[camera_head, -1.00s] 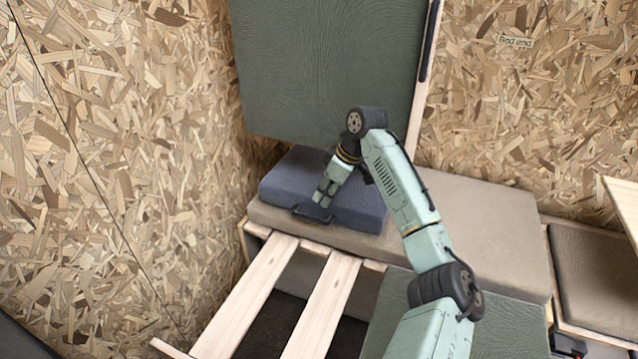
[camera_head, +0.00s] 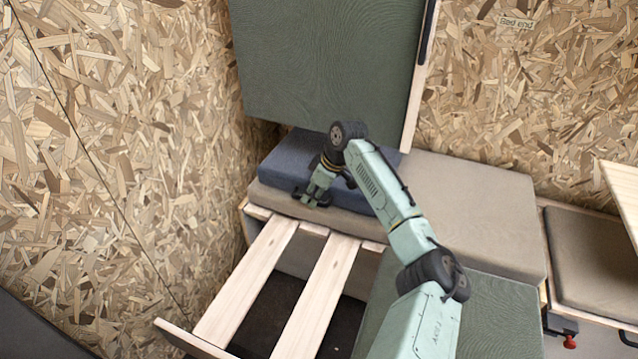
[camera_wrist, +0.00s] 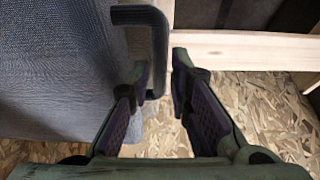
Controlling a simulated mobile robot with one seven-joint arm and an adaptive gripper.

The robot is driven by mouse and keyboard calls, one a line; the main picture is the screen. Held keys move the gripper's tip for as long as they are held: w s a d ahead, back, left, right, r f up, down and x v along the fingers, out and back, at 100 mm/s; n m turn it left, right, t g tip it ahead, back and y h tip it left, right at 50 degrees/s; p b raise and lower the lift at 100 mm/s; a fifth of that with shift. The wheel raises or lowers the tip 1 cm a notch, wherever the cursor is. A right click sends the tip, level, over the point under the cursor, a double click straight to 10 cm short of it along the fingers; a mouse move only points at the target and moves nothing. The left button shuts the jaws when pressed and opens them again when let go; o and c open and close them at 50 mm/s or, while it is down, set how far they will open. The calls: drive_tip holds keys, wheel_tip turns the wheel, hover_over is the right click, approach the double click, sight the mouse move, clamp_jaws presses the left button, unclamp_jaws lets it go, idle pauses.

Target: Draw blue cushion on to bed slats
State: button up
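The blue cushion (camera_head: 350,190) lies flat on top of the beige cushion at the back, behind the slats. A dark strap handle (camera_wrist: 152,40) sticks out from its front edge. My gripper (camera_head: 311,200) is at that front edge, over the handle. In the wrist view my gripper (camera_wrist: 160,78) is open, with part of the handle between its two fingers; I cannot tell whether they touch it. The blue cushion fills the left of the wrist view (camera_wrist: 55,65). The bed slats (camera_head: 247,280) are two pale boards running forward from the bench over a dark gap.
A large green panel (camera_head: 320,70) stands upright behind the blue cushion. The beige cushion (camera_head: 470,200) stretches right. A green cushion (camera_head: 490,300) lies right of the slats, partly behind my arm. A chipboard wall (camera_head: 120,150) closes the left side. The slats are bare.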

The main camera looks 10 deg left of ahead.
drive_tip(key=shift+x, duration=0.95)
drive_tip(key=shift+c, duration=0.5)
clamp_jaws()
